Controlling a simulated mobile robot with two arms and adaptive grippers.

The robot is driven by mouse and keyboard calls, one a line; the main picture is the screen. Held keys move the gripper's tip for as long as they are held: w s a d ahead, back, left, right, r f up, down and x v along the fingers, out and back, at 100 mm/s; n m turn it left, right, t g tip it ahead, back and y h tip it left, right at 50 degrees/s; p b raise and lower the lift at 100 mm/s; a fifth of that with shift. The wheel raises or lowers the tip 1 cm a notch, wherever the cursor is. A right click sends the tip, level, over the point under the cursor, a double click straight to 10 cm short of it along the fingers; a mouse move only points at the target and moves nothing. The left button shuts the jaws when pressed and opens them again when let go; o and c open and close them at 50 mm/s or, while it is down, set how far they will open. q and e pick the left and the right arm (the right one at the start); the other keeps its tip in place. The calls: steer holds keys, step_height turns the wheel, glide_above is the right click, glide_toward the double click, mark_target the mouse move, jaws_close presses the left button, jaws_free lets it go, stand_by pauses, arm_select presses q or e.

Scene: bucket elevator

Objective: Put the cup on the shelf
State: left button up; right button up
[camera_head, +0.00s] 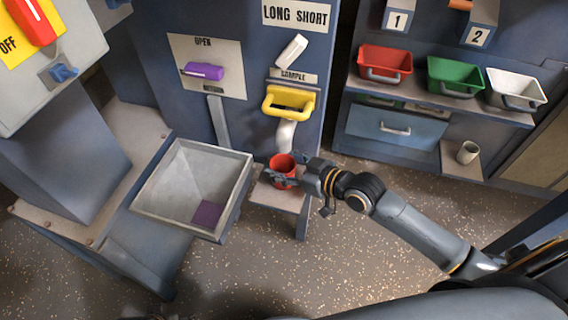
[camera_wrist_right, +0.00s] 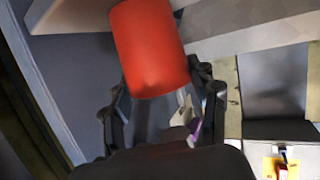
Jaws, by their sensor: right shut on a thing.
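A red cup (camera_head: 281,166) is held upright in my right gripper (camera_head: 287,181), below the yellow-handled sample spout. It also shows large in the right wrist view (camera_wrist_right: 148,45), between the two dark fingers of the same gripper (camera_wrist_right: 162,92). A small shelf (camera_head: 280,199) on a leg juts out from the panel just under the cup. I cannot tell whether the cup's base touches it. A wider shelf (camera_head: 430,108) on the right bears red, green and white bins. My left gripper is not in view.
A grey hopper (camera_head: 243,190) with a purple patch inside stands close left of the cup. The yellow handle (camera_head: 290,100) and pale spout (camera_head: 285,134) are just above it. A small ledge at right bears a grey cylinder (camera_head: 467,153). Open floor lies in front.

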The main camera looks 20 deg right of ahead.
steer(key=o, duration=1.2)
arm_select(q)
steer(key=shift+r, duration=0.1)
arm_select(e)
steer(key=shift+r, duration=0.1)
